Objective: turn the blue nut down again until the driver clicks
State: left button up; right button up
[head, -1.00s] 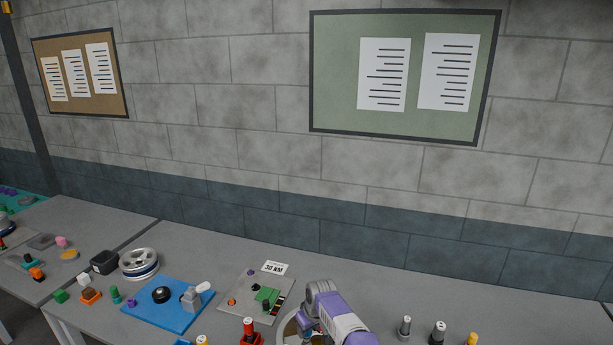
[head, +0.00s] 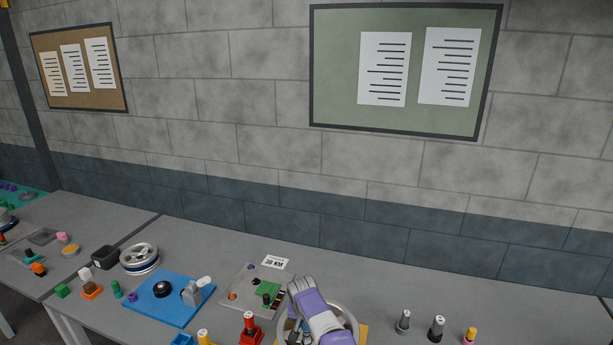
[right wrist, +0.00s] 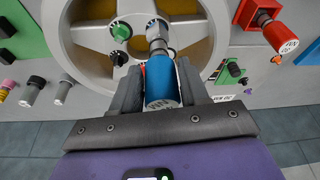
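My right gripper (right wrist: 158,95) is shut on the blue driver (right wrist: 163,85), which has a white label on its end. The driver's metal shaft (right wrist: 157,38) points away to a spot on the grey spoked wheel (right wrist: 85,38). A green nut (right wrist: 121,31) and a black stud or nut (right wrist: 119,57) show on the wheel left of the shaft. I cannot make out the blue nut; the shaft's end may cover it. In the head view, my right arm is over the wheel (head: 349,314) and its gripper is mostly hidden. My left gripper is not in view.
A red driver (head: 249,325) stands in a red holder left of the wheel. Behind is a grey board with a "30 NM" card (head: 275,262). A blue fixture plate (head: 175,315) lies further left. Several pegs, including a black one (head: 437,328), stand at right.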

jog(key=o, duration=0.5)
